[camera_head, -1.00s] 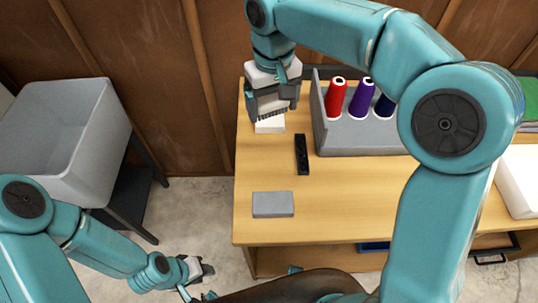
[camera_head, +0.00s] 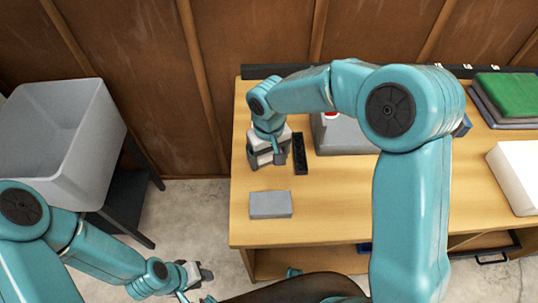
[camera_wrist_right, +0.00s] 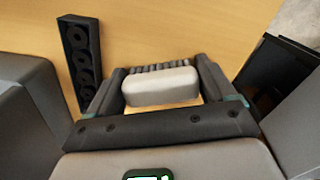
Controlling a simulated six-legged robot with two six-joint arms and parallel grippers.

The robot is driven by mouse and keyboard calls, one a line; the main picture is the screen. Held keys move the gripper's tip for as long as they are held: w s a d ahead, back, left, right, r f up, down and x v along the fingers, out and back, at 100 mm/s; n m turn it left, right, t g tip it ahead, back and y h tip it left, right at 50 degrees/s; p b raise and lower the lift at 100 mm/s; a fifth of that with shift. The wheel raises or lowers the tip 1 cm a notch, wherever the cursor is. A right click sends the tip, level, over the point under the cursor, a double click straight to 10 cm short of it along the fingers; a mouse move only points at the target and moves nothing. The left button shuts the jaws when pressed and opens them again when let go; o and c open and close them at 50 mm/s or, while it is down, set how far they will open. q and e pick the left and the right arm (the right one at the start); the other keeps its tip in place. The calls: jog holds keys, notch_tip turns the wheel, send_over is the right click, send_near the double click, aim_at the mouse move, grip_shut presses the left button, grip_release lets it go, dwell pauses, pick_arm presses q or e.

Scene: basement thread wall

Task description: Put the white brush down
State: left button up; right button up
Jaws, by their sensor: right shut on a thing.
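The white brush (camera_wrist_right: 162,88) is between the two dark fingers of my right gripper (camera_wrist_right: 160,80) in the right wrist view, with a row of grey ridges along its far side. My right gripper (camera_head: 268,160) is shut on it, over the left part of the wooden table (camera_head: 350,195). In the head view the gripper mostly hides the brush, and I cannot tell whether it touches the tabletop. My left gripper (camera_head: 205,274) is low beside the table's front left, over the floor; its jaw opening is unclear.
A black strip with round holes (camera_head: 300,153) lies just right of my right gripper. A grey block (camera_head: 270,205) lies in front. A grey thread rack (camera_head: 340,135) stands behind my right arm. A grey sink (camera_head: 70,140) is at left. The table's front middle is clear.

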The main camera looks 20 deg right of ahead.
aim_at(269, 154)
jog(key=shift+f, duration=0.15)
jog(key=o, duration=0.9)
notch_tip(269, 154, up, 12)
jog(key=shift+r+p, duration=0.2)
jog(key=shift+p, duration=0.25)
jog(key=shift+s+f, duration=0.1)
